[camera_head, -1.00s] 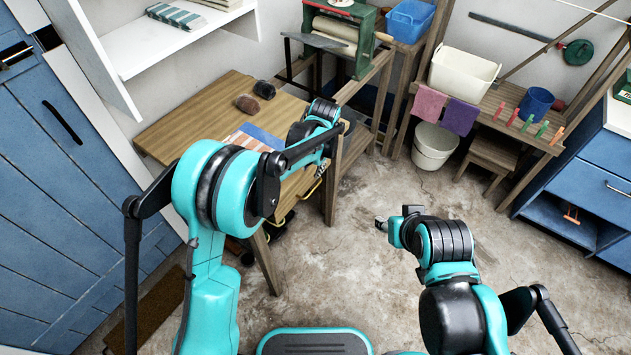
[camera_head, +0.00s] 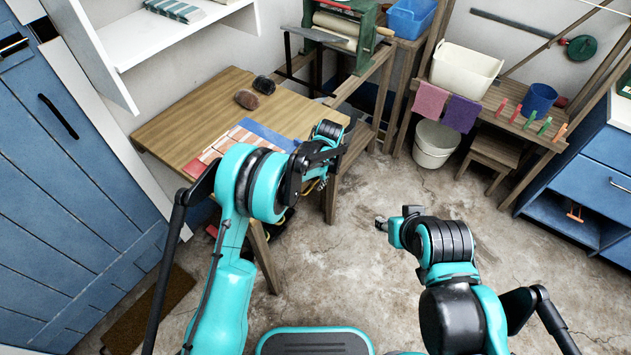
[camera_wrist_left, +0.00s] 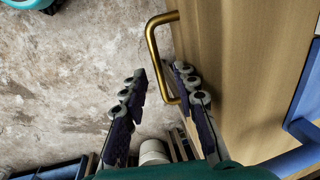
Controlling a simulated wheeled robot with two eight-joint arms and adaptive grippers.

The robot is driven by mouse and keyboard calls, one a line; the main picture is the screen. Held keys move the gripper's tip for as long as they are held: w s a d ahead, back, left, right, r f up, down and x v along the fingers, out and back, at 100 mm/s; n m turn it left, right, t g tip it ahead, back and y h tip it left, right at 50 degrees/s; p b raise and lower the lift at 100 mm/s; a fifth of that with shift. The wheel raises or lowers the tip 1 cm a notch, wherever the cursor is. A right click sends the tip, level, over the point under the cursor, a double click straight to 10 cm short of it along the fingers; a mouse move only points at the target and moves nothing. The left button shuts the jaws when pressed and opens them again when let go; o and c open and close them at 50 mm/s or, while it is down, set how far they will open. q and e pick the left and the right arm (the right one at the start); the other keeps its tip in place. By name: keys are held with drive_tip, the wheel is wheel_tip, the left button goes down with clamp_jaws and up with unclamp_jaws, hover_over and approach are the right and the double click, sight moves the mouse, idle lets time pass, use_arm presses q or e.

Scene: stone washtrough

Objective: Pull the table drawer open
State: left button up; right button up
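The wooden table (camera_head: 190,110) stands left of centre in the head view; my left arm covers much of its near right side. In the left wrist view the drawer's brass handle (camera_wrist_left: 153,48) stands out from a light wooden front (camera_wrist_left: 235,60). My left gripper (camera_wrist_left: 160,72) is open. The lower part of the handle lies between its two fingers in that view; I cannot tell whether either finger touches it. In the head view the left gripper is largely hidden behind my wrist. My right gripper (camera_head: 381,224) is small and far from the table, its fingers unclear.
Striped cloth (camera_head: 228,142) and two dark rounded objects (camera_head: 246,98) lie on the table. A white shelf (camera_head: 170,45) overhangs its left side. A green-framed wringer (camera_head: 338,25) stands behind. A white bucket (camera_head: 434,145) is at right. The concrete floor in the middle is open.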

use_arm(q)
clamp_jaws()
drive_tip(key=s+d, duration=0.8)
drive_tip(key=d, duration=0.4)
drive_tip(key=shift+s, duration=0.3)
drive_tip(key=shift+a, duration=0.1)
unclamp_jaws()
drive_tip(key=shift+r, duration=0.15)
wheel_tip(320, 180, up, 12)
drive_tip(key=s+d, duration=0.1)
drive_tip(key=shift+d+f, duration=0.2)
drive_tip(key=shift+d, duration=0.2)
